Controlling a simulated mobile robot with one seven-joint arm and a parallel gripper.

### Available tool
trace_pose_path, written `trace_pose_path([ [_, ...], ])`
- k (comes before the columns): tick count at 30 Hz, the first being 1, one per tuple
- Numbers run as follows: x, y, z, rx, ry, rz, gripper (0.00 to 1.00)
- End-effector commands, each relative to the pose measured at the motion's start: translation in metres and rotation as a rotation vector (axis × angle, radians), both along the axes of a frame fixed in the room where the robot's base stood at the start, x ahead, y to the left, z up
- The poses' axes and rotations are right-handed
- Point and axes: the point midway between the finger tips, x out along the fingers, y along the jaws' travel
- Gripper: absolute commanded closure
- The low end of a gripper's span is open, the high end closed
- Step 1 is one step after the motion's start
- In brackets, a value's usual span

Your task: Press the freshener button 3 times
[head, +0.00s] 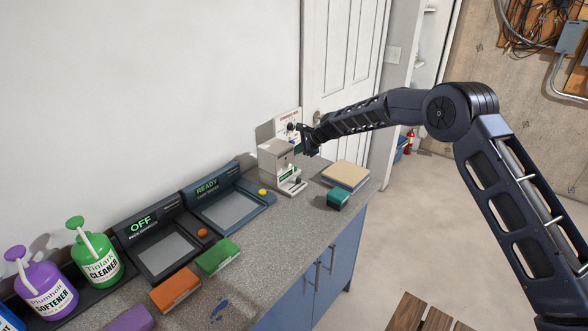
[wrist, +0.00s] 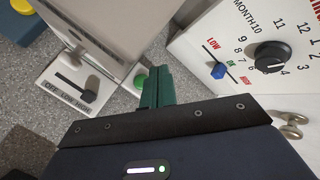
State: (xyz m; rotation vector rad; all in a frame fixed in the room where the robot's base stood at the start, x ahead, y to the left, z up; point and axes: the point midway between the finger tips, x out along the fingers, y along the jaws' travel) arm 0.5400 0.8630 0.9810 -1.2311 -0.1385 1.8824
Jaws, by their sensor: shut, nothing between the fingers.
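A pale grey box-shaped device (head: 277,160) stands at the far end of the counter against the wall. In the wrist view the device (wrist: 105,30) has a base with an OFF/LOW/HIGH slider (wrist: 82,82) and a round green button (wrist: 140,78) at its edge. Its printed name is not readable, so I cannot confirm that it is the freshener. My gripper (head: 306,143) is beside the device's upper right side. In the wrist view its teal fingertips (wrist: 155,82) are shut and empty, just right of the green button; I cannot tell whether they touch it.
A white panel (head: 288,127) with a month dial (wrist: 272,56) and a blue slider (wrist: 218,71) stands behind, close right of my fingers. A READY station with a yellow knob (head: 262,192) is left. A tan block (head: 345,175) and a dark green block (head: 336,198) lie right.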

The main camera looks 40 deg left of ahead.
Motion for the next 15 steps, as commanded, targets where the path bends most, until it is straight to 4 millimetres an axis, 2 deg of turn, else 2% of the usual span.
trace_pose_path([
  [6,0.0,0.0,-0.026,-0.002,0.002,-0.002,1.0],
  [15,0.0,0.0,-0.043,0.0,0.001,-0.001,1.0],
])
